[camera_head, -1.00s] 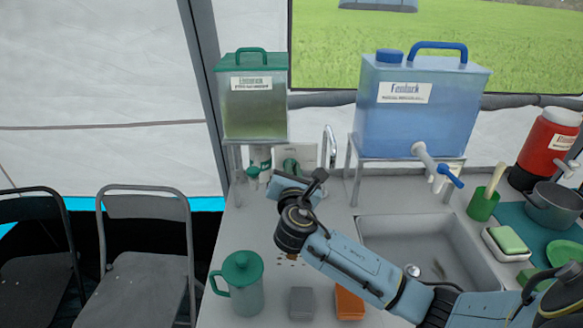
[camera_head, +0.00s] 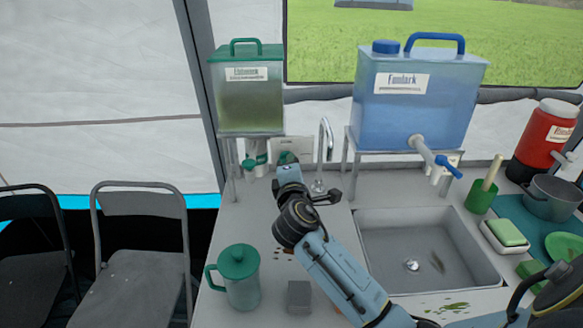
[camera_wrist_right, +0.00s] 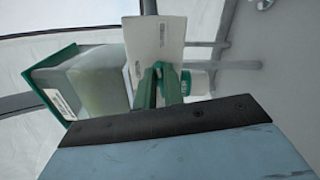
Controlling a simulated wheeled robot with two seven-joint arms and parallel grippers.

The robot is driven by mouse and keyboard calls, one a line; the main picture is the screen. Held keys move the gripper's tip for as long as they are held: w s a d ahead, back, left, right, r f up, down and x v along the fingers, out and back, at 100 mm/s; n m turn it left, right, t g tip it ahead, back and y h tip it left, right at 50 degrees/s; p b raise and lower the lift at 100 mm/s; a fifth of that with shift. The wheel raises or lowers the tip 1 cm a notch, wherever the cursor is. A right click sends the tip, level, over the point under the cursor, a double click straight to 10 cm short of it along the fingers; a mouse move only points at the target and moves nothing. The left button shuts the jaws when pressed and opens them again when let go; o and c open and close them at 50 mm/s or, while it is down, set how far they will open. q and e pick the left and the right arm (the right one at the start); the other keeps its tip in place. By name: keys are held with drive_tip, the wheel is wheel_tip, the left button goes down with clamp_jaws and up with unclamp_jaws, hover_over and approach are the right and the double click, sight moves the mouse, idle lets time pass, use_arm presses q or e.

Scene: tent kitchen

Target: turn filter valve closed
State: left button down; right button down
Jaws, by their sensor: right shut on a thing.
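My left gripper is not in view.
The green-lidded tank (camera_head: 250,100) stands above and left of the valve. A metal faucet (camera_head: 325,150) rises close to its right. The blue tank (camera_head: 412,105) and its tap are further right, behind the sink (camera_head: 425,245). A green-lidded jug (camera_head: 240,280) stands at the front left.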

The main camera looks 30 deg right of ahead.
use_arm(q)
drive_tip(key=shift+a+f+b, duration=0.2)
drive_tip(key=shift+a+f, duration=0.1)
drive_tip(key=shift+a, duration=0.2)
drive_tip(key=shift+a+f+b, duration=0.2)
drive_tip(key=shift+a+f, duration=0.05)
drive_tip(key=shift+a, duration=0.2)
use_arm(e)
drive_tip(key=shift+f+m, duration=0.2)
drive_tip(key=shift+m, duration=1.2)
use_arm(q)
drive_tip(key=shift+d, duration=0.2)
use_arm(e)
drive_tip(key=c, duration=1.5)
unclamp_jaws()
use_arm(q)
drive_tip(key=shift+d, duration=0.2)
use_arm(e)
drive_tip(key=shift+s, duration=0.1)
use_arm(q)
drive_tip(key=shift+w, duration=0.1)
use_arm(e)
drive_tip(key=v, duration=1.3)
drive_tip(key=shift+s, duration=0.1)
